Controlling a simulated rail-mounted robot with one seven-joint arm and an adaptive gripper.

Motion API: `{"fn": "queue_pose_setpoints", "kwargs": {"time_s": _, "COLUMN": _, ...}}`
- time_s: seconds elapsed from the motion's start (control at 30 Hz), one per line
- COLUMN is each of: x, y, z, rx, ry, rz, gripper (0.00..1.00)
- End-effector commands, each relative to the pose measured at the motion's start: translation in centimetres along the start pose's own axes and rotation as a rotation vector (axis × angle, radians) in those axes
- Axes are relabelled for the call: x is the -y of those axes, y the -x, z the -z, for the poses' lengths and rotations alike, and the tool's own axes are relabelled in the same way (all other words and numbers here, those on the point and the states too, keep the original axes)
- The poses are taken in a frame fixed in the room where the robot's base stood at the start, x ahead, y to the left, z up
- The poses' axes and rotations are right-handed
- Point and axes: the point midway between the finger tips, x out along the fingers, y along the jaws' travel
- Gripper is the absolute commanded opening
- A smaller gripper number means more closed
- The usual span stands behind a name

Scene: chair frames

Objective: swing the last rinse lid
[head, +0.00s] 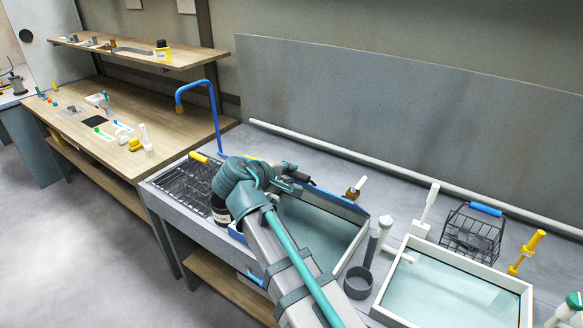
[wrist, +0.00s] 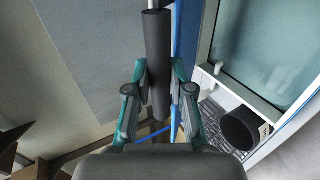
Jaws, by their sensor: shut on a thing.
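My gripper (head: 285,174) is at the back edge of the left rinse basin (head: 362,234), beside a blue strip (head: 340,203) that may be the lid's edge. In the wrist view my gripper (wrist: 157,92) is shut on a dark grey cylindrical handle (wrist: 158,50), with one finger on each side. The blue strip also runs just right of the handle in the wrist view. The basin's pale teal inside (head: 318,232) shows in the head view; my arm covers its front left. How far the lid is swung I cannot tell.
A black wire rack (head: 185,182) and a blue tap (head: 215,110) stand left of the basin. On the right are a dark cup (head: 358,283), a white-rimmed basin (head: 525,300), a wire basket (head: 470,235) and a yellow-handled tool (head: 528,250). A pale pipe (head: 400,176) runs along the back.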

Motion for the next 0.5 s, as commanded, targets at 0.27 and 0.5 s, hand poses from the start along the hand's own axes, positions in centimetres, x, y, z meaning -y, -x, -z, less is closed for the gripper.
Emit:
{"fn": "queue_pose_setpoints", "kwargs": {"time_s": 0.27, "x": 3.0, "y": 0.8, "z": 0.1, "rx": -0.004, "ry": 0.001, "rz": 0.003, "gripper": 0.0}}
{"fn": "queue_pose_setpoints", "kwargs": {"time_s": 0.5, "x": 5.0, "y": 1.5, "z": 0.1, "rx": -0.004, "ry": 0.0, "rz": 0.002, "gripper": 0.0}}
